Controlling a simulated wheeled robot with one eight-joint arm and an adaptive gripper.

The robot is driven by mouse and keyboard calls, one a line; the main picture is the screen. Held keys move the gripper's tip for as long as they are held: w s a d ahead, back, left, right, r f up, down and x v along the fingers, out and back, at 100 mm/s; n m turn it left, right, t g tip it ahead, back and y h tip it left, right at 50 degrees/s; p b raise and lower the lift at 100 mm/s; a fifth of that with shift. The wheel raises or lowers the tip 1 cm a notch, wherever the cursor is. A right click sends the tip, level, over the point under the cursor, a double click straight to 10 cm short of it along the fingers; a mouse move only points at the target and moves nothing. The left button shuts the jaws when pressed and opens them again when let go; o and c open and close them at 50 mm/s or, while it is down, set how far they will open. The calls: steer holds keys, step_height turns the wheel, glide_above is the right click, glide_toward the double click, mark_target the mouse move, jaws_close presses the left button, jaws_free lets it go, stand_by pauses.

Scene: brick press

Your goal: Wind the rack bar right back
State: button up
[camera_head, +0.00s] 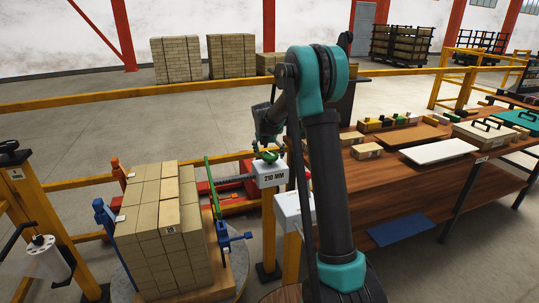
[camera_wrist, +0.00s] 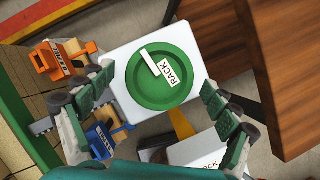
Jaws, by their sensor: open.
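A green round wheel (camera_wrist: 150,88) labelled RACK sits on top of a white box (camera_wrist: 128,37), with a white bar across part of its face. In the head view the wheel (camera_head: 268,155) tops the box marked 210 MM (camera_head: 270,177). A grey toothed rack bar (camera_head: 234,180) runs left from this box toward an upright green plate (camera_head: 213,187) beside the brick stack. My gripper (camera_wrist: 157,80) is open above the wheel, one finger on each side, apparently with nothing between them. Whether the fingers touch the wheel is unclear.
A brick stack (camera_head: 163,225) stands on a pallet at left. Blue clamp parts (camera_head: 228,238) are near its right side. A second white box (camera_wrist: 200,158) lies below the wheel. A wooden workbench (camera_head: 390,190) is close on the right; a yellow rail (camera_head: 120,98) runs behind.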

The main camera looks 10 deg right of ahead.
steer(key=v, duration=1.2)
